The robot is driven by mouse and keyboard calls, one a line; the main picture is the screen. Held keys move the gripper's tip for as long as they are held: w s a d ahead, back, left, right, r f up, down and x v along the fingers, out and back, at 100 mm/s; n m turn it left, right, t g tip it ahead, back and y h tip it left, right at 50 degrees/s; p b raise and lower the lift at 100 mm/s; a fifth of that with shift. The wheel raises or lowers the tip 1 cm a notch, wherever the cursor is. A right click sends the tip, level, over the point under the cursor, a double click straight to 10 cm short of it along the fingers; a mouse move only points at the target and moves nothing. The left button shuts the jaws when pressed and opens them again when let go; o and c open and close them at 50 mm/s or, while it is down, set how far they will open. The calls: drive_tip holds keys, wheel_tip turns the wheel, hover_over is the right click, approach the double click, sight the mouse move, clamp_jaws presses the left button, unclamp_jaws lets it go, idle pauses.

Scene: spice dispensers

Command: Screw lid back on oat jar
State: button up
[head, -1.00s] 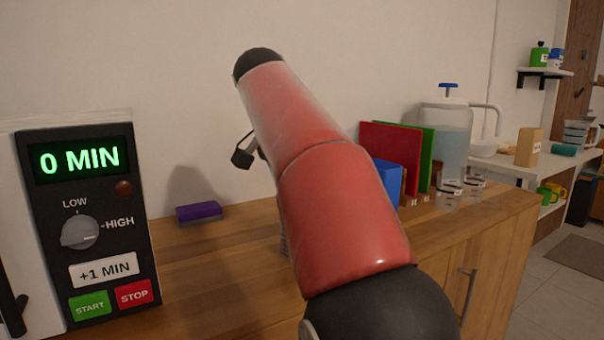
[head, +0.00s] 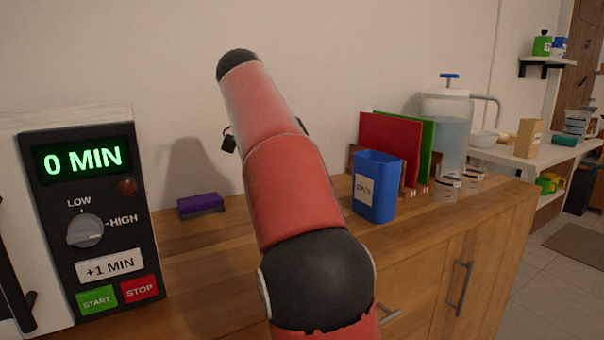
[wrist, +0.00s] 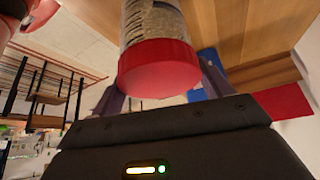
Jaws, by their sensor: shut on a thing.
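In the wrist view, the oat jar (wrist: 150,22) is a clear cylinder with pale flaky contents and a label. The red lid (wrist: 160,68) sits at the jar's end nearest my gripper, against the jar as far as I can see. My gripper (wrist: 163,85) has one dark finger on each side of the lid and is shut on it. The thread and any gap between lid and jar cannot be made out. In the head view my red arm hides the jar, the lid and most of my gripper.
A blue labelled box (head: 376,188) stands right of my arm on the wooden counter (head: 180,262). Red (head: 390,148) and green boards, a water dispenser (head: 447,125) and small jars are behind it. A purple sponge (head: 200,205) and a microwave (head: 88,225) are at left.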

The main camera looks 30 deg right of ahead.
drive_tip(key=shift+m+g, duration=0.3)
drive_tip(key=shift+m, duration=0.2)
drive_tip(key=o, duration=0.8)
drive_tip(key=shift+o, duration=0.2)
